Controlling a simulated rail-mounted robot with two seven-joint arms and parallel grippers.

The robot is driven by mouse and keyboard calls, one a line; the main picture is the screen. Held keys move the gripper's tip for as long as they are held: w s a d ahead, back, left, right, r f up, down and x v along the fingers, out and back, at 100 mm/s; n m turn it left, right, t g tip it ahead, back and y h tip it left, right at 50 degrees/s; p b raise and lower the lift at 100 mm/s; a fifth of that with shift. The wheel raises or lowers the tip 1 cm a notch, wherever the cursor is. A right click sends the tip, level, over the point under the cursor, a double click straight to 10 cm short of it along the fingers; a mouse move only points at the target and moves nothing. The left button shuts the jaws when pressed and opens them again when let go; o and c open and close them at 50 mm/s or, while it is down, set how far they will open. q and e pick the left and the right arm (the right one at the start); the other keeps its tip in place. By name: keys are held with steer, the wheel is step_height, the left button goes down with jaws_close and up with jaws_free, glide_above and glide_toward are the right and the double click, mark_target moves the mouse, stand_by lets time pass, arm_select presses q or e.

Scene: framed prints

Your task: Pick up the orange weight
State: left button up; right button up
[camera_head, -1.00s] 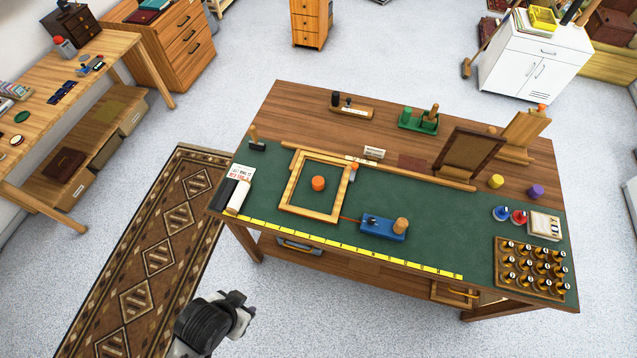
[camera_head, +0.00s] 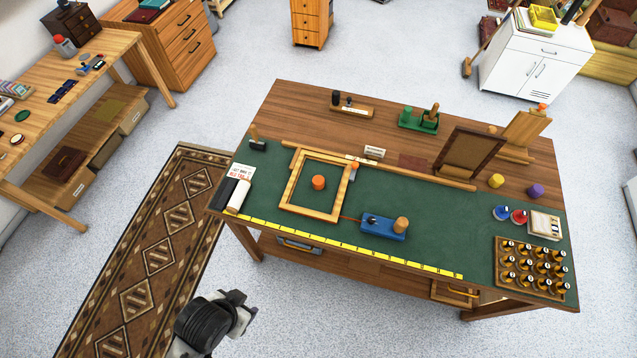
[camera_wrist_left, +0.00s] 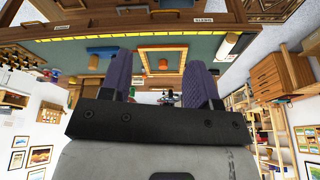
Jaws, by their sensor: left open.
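The orange weight (camera_head: 318,183) is a small round piece. It sits on the green mat (camera_head: 262,200) inside an empty light wooden frame (camera_head: 309,213) that lies flat on the workbench. In the left wrist view the orange weight (camera_wrist_left: 163,64) shows small and distant, between the two purple-grey fingers. My left gripper (camera_wrist_left: 158,80) is open and empty. In the head view my left arm's end (camera_head: 238,310) is at the bottom, over the floor in front of the bench, well apart from the weight. My right gripper is not seen.
A blue tool with a wooden knob (camera_head: 383,228) lies right of the frame. A yellow ruler (camera_head: 340,246) runs along the front edge. A white roll (camera_head: 238,197) is at left. A wooden rack of bottles (camera_head: 530,268) is at right. A wooden bar (camera_head: 430,179) lies behind the frame.

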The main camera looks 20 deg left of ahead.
arm_select(q)
steer(key=o, duration=0.5)
steer(key=shift+c, duration=0.2)
steer(key=shift+f, duration=0.1)
